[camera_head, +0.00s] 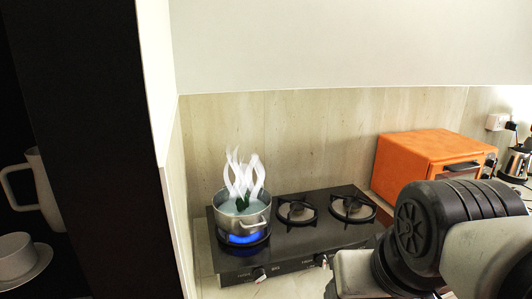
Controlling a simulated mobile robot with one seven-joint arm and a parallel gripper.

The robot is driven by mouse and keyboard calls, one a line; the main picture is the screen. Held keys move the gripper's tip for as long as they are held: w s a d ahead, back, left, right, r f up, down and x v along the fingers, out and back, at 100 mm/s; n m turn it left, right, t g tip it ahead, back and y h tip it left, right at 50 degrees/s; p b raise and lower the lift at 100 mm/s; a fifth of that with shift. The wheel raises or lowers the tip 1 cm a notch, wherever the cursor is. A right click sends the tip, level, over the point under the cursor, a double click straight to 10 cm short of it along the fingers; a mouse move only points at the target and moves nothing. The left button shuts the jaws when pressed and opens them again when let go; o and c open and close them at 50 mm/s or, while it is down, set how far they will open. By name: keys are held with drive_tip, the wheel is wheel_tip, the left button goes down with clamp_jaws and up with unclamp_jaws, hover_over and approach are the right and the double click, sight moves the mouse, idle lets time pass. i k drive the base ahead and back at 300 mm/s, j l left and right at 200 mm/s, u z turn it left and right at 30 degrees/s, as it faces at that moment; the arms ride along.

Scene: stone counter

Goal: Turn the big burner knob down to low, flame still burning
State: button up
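The black two-knob gas stove (300,244) stands on the counter. A steaming metal pot (243,214) sits on its left burner. A blue flame (243,238) burns under the pot. A knob (259,274) is on the front panel below the pot, at the left. A second knob (321,260) is further right on the panel, close to my arm in the picture. Their exact turn is too small to read, and I cannot tell by label which is the big burner's. My arm fills the lower right; my gripper's fingers do not show.
Two empty burners (297,209) are right of the pot. An orange toaster oven (424,165) stands behind my arm, with a kettle (515,163) at the far right. A dark cabinet (90,110) with white crockery (18,255) closes off the left side.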

sight(258, 274)
drive_tip(key=u, duration=0.55)
drive_tip(key=k+j+u, duration=0.15)
drive_tip(key=j, duration=0.2)
drive_tip(key=k+j+u, duration=0.15)
drive_tip(key=j, duration=0.25)
drive_tip(key=i+j+u, duration=0.15)
drive_tip(key=j, duration=0.15)
